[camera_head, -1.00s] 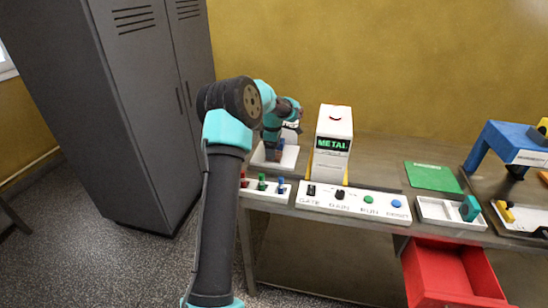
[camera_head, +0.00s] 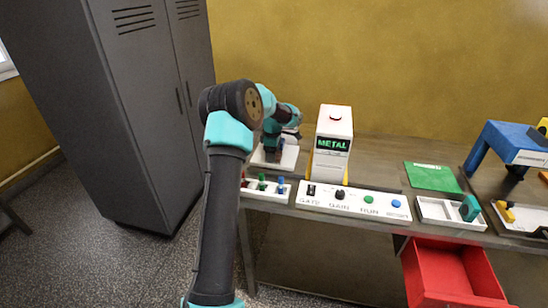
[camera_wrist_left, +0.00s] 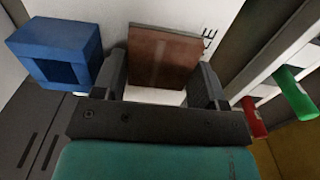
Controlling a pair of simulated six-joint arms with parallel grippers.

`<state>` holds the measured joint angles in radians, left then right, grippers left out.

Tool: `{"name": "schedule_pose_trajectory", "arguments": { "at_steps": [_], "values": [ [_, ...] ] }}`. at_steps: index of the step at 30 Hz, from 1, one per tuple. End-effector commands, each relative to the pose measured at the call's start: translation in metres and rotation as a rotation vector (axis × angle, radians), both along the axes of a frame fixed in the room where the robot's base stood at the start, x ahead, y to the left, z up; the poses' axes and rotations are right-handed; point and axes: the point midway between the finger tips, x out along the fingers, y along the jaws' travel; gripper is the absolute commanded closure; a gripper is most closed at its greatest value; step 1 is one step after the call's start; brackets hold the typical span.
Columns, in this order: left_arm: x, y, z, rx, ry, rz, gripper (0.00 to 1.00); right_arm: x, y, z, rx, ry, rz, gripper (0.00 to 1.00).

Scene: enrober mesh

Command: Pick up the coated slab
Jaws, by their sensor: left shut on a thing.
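The coated slab (camera_wrist_left: 163,58) is a flat, square brown block in the left wrist view. It stands between the two dark fingers of my left gripper (camera_wrist_left: 160,80), which is shut on it. A white surface with black lettering lies behind the slab. In the head view my left gripper (camera_head: 272,152) is low over a white tray (camera_head: 290,160), left of the white METAL detector (camera_head: 332,140). The slab cannot be made out there, behind my gripper and wrist. My right gripper is not in view.
A hollow blue block (camera_wrist_left: 58,50) sits beside the left finger. A rack with red, green and blue pegs (camera_head: 262,184) is in front of the tray. A button panel (camera_head: 353,202), green mat (camera_head: 432,177) and open red drawer (camera_head: 450,272) lie to the right.

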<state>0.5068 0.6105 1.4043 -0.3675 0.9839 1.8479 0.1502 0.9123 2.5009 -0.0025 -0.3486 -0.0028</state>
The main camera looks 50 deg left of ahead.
Motion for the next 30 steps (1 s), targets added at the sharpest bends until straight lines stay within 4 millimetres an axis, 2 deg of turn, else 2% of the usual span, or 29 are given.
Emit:
{"name": "schedule_pose_trajectory", "arguments": {
  "at_steps": [3, 10, 14, 30],
  "values": [
    [0.0, 0.0, 0.0, 0.0, 0.0, 0.0, 0.59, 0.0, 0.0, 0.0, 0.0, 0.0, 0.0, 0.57],
    [0.0, 0.0, 0.001, 0.001, -0.001, 0.0, 0.6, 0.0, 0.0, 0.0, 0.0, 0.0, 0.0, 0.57],
    [0.001, 0.0, 0.008, 0.001, -0.002, 0.0, 0.6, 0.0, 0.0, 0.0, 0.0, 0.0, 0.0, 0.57],
    [0.001, 0.0, 0.091, 0.001, -0.002, -0.001, 0.6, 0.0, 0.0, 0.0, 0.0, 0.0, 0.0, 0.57]
  ]
}}
